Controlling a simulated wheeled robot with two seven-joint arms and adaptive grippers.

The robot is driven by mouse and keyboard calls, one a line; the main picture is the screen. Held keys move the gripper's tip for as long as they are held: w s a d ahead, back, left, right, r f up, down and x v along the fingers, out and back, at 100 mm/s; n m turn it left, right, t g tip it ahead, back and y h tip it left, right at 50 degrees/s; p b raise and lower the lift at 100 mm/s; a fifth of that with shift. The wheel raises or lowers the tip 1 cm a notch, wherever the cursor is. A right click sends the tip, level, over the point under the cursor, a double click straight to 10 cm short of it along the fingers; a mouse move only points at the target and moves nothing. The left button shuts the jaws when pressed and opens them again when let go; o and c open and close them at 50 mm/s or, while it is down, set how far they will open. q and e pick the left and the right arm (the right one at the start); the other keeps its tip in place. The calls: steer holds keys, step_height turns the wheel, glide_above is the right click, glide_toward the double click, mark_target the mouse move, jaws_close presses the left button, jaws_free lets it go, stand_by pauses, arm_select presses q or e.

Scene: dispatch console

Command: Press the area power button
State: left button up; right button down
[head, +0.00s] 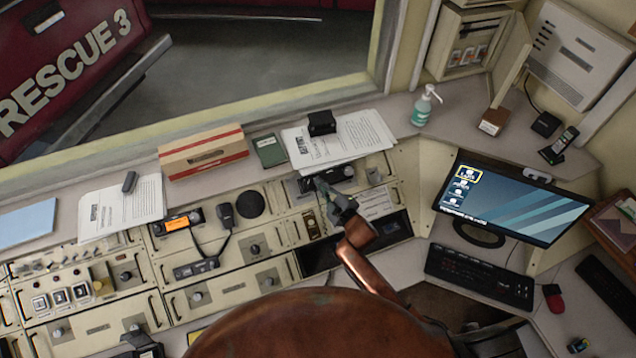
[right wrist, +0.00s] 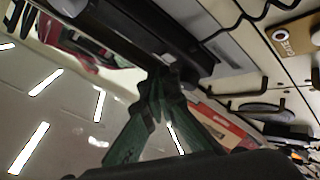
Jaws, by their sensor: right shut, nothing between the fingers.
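I cannot make out the area power button by its label in either view. My right gripper (head: 323,186) is at the dark radio-like unit (head: 340,174) set in the console, right of centre in the head view. Its fingers point at the front of that unit and hide part of it. In the right wrist view the green fingers (right wrist: 158,78) are together and empty, with their tips close to a dark housing (right wrist: 200,45). I cannot tell whether they touch it. My left gripper is not in view.
Papers (head: 340,138) with a black box (head: 322,122) lie on the ledge behind the gripper. A cardboard box (head: 203,152) and a microphone (head: 226,214) are to the left. A monitor (head: 512,200) and keyboard (head: 480,277) are to the right.

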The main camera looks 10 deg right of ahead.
steer(key=shift+w+f, duration=0.1)
stand_by(0.3)
steer(key=shift+w+f, duration=0.2)
steer(key=shift+f, duration=0.1)
steer(key=shift+a+f+b, duration=0.1)
steer(key=shift+b, duration=0.25)
stand_by(0.4)
steer(key=shift+s+r+p, duration=0.3)
steer(key=shift+r+p, duration=0.2)
steer(key=shift+p, duration=0.25)
steer(key=shift+s+r+p, duration=0.15)
steer(key=shift+r+p, duration=0.25)
steer(key=shift+p, duration=0.05)
steer(key=s+r+p, duration=0.2)
steer(key=p, duration=0.1)
steer(key=s+r+p, duration=0.1)
steer(key=r+p, duration=0.1)
steer(key=shift+d+r, duration=0.1)
steer(key=shift+d, duration=0.3)
